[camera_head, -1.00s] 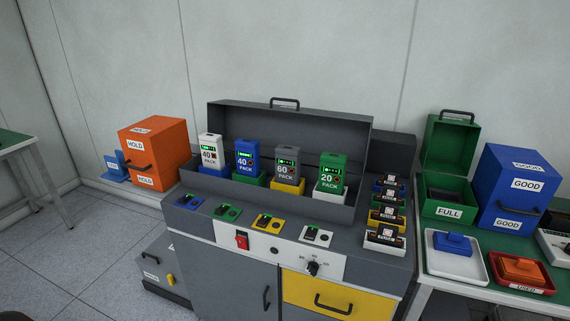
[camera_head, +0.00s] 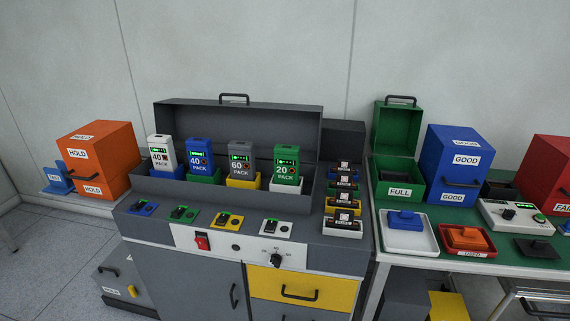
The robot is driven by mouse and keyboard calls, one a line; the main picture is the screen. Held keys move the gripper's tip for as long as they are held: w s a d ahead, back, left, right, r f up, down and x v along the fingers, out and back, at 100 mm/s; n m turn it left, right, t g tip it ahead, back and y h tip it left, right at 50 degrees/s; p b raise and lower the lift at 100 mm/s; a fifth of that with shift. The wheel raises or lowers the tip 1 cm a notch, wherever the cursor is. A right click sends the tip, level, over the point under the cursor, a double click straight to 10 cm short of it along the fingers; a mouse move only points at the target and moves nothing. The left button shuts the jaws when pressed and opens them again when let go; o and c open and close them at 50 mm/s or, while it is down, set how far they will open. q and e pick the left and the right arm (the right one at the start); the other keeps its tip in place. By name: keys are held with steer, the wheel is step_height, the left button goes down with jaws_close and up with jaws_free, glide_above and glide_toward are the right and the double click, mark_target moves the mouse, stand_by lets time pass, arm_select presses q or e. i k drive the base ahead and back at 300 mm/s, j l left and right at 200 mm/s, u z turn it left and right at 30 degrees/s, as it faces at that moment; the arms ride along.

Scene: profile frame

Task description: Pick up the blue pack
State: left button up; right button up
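The blue pack (camera_head: 199,158), marked "40 PACK", stands upright in a green holder (camera_head: 204,177) inside the open grey case on the bench. A white pack (camera_head: 162,152) stands to its left. A grey pack (camera_head: 240,159), marked 60, and a green pack (camera_head: 287,163), marked 20, stand to its right. Each stands in a coloured holder. Neither of my grippers shows in the head view.
The grey case's raised lid (camera_head: 240,120) stands behind the packs. An orange HOLD box (camera_head: 100,158) is at left. A green table (camera_head: 460,213) at right bears a blue GOOD box (camera_head: 458,165), a FULL box (camera_head: 399,192) and trays. Several small modules line the bench's right side.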

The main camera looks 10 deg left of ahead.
mark_target(200, 151)
steer(key=j+z, duration=0.15)
steer(key=j, duration=0.25)
steer(key=j+z, duration=0.15)
steer(key=j, duration=0.3)
steer(key=k+j+z, duration=0.15)
steer(key=j, duration=0.25)
steer(key=k+j+z, duration=0.1)
steer(key=j, duration=0.3)
steer(key=k+j+z, duration=0.15)
steer(key=j, duration=0.25)
steer(key=i, duration=0.05)
